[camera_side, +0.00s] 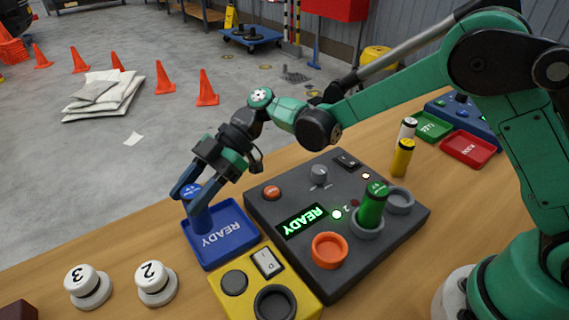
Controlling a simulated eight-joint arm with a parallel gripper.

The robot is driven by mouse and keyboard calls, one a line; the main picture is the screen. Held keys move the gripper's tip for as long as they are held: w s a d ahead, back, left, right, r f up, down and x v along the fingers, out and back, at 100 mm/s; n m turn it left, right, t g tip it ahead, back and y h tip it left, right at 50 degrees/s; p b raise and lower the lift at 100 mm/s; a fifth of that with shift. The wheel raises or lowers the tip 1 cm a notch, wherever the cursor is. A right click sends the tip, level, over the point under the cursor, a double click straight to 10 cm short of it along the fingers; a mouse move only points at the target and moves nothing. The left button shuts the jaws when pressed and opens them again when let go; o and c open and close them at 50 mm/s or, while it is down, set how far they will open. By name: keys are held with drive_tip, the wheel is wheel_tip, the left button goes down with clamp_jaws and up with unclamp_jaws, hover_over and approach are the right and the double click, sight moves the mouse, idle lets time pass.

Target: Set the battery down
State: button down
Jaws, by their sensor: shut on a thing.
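A blue battery (203,221) stands about upright between the fingers of my gripper (193,194), which is shut on it. The battery is over the blue tray (238,246) marked READY, at the tray's upper left part. Its lower end looks close to the tray floor; I cannot tell whether it touches. The fingers hide part of its upper body. A green battery (373,206) stands in a grey ring socket on the dark panel (300,271).
The panel has an empty orange socket (330,250), an empty grey socket (398,200) and a lit READY display (302,221). A yellow battery (402,158) and a white one (408,129) stand behind it. A yellow box (247,308) and numbered white buttons (88,286) lie near the tray.

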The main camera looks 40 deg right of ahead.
drive_tip(key=shift+f, duration=1.7)
drive_tip(key=shift+f, duration=0.1)
drive_tip(key=shift+c, duration=1.9)
unclamp_jaws()
